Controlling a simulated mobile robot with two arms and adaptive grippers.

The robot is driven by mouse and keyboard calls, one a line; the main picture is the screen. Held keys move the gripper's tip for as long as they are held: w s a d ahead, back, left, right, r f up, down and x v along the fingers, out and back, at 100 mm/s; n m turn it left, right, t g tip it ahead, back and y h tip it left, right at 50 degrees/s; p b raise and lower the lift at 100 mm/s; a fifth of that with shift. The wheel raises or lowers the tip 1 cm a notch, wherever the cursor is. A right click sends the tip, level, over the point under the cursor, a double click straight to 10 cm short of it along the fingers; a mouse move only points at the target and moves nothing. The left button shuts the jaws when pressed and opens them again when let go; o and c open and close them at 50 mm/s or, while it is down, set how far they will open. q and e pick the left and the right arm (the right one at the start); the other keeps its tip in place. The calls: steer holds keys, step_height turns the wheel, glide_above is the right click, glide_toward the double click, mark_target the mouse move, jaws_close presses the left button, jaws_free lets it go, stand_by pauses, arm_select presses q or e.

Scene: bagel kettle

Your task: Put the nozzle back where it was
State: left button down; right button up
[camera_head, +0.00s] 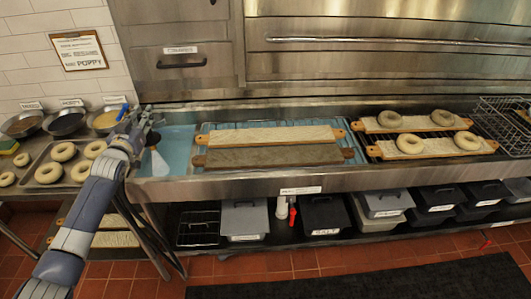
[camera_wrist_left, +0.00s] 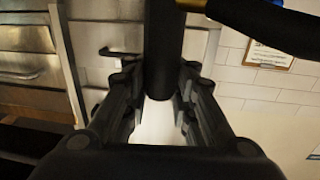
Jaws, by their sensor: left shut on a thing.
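My left gripper (camera_head: 148,123) is at the left end of the steel trough, above its blue left section. In the left wrist view, its fingers (camera_wrist_left: 160,105) are closed around a dark upright cylinder, which I take to be the nozzle (camera_wrist_left: 164,45). In the head view the nozzle is small and partly hidden by the gripper. A pale patch shows below the gripper; I cannot tell whether it is part of the nozzle. A black tube with brass and blue parts (camera_wrist_left: 270,25) crosses the wrist view's upper right. My right gripper is not in view.
Bowls (camera_head: 65,121) and a tray of bagels (camera_head: 64,152) stand left of my arm. Long boards (camera_head: 265,156) lie across the trough (camera_head: 230,185). Boards with bagels (camera_head: 410,144) and a wire basket (camera_head: 505,125) are at the right. Lidded bins (camera_head: 322,215) stand underneath.

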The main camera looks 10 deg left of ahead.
arm_select(q)
steer(key=shift+r, duration=0.1)
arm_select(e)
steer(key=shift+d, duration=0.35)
